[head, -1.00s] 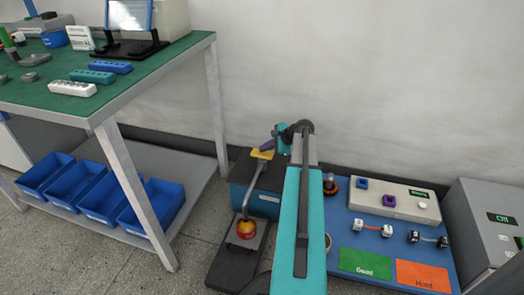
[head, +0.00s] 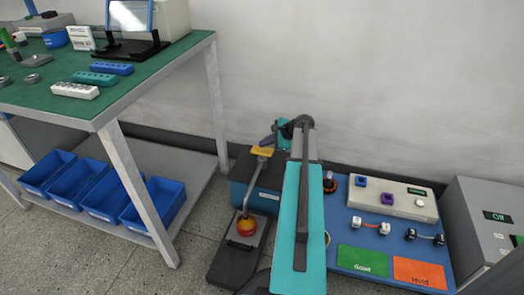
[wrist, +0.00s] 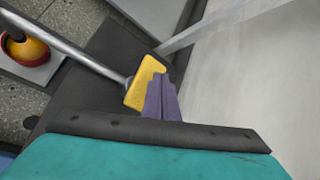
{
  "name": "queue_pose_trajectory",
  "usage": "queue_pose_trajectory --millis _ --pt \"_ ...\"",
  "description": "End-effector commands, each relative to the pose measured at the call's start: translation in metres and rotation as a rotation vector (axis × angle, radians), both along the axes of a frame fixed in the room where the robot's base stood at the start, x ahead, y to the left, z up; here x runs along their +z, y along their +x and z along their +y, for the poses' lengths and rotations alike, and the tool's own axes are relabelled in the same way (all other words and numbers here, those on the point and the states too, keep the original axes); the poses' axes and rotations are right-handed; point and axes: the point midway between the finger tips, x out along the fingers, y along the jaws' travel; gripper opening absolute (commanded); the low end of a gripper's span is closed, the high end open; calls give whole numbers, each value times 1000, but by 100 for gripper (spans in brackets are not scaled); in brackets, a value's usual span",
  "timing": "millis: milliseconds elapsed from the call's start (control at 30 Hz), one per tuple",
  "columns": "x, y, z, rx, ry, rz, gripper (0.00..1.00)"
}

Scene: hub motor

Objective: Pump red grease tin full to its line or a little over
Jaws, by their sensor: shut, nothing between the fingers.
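The red grease tin (head: 246,227) stands on a dark plate at floor level, with yellow-orange showing at its top. It also shows at the left edge of the wrist view (wrist: 26,57). Its fill line cannot be made out. A grey bent spout (head: 251,185) runs from the yellow pump head (head: 262,151) down to the tin. In the wrist view the pump head (wrist: 144,84) lies right beside my gripper's purple fingers (wrist: 160,97). My gripper (head: 268,140) is shut and empty, at the pump head; contact cannot be told for sure.
A dark and teal box (head: 255,190) stands below the pump head. To the right, a blue board (head: 340,225) carries a green Good mat (head: 362,260), an orange Hold mat (head: 419,273) and a button panel (head: 394,198). A green-topped bench (head: 130,92) is at left.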

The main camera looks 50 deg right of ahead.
Motion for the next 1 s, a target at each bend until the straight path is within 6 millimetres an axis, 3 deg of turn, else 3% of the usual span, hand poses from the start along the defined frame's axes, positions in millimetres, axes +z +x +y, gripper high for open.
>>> queue_pose_trajectory --millis 700,1000 --pt "47 0 0 0 0 0 0" --pt "49 0 0 0 0 0 0"
